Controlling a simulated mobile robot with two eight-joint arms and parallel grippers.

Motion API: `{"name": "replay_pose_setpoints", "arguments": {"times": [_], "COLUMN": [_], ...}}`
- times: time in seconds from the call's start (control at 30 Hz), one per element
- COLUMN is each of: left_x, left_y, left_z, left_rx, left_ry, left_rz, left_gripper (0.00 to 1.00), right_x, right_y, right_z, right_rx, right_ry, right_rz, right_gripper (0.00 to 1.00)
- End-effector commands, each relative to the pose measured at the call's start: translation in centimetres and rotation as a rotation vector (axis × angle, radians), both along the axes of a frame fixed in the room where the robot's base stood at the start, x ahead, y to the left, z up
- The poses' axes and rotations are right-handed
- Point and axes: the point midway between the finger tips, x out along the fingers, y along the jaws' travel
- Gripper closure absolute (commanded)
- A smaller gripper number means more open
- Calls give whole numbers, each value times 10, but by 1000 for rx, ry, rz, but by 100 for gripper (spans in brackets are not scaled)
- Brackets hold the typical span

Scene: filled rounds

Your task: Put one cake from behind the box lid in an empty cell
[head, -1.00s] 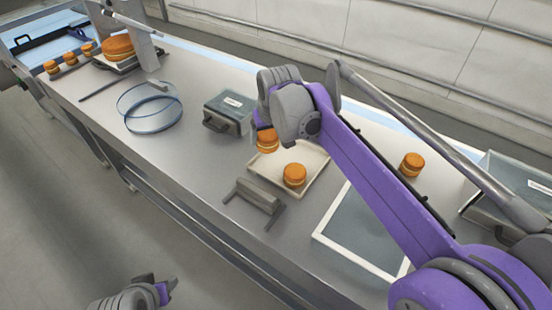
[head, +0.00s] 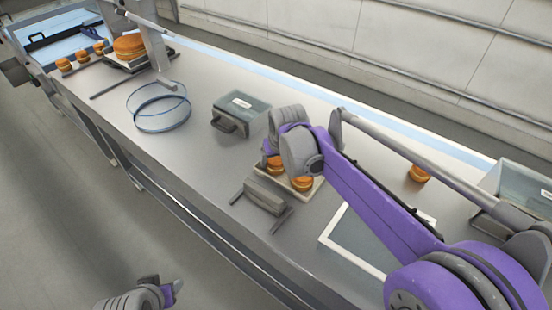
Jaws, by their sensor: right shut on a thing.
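My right gripper (head: 273,152) is shut on a small orange layered cake (head: 275,166), low over the pale tray (head: 318,190). I cannot tell whether this cake touches the tray. A second small cake (head: 302,184) sits on the tray, just right of the held one. The arm and gripper hide much of the tray, so its cells do not show. Another small cake (head: 418,173) stands on the counter beyond my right arm. Which thing is the box lid is unclear; a white-rimmed panel (head: 328,239) lies partly under my arm. My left gripper (head: 172,290) is low at left, away from the counter; its jaws are unclear.
A grey labelled box with a handle (head: 240,113) stands behind the tray. A grey bracket (head: 265,196) lies in front of it. Clear round rings (head: 160,108) lie left. A large cake (head: 130,46) and several small cakes are far left. Another labelled box (head: 515,188) is right.

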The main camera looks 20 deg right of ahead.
Motion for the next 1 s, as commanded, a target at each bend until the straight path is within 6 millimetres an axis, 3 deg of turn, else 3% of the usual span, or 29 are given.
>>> {"name": "replay_pose_setpoints", "arguments": {"times": [0.1, 0.47, 1.0], "left_x": [0, 1, 4], "left_y": [0, 0, 0], "left_z": [-1, 3, 11], "left_rx": [0, 0, 0], "left_ry": [1, -3, -9], "left_rz": [0, 0, 0], "left_gripper": [50, 50, 50], "right_x": [0, -1, -40], "right_y": [0, 0, -1], "right_z": [-1, 6, 99], "right_rx": [0, 0, 0], "right_ry": [0, -1, -1], "right_rz": [0, 0, 0], "right_gripper": [11, 11, 11]}}
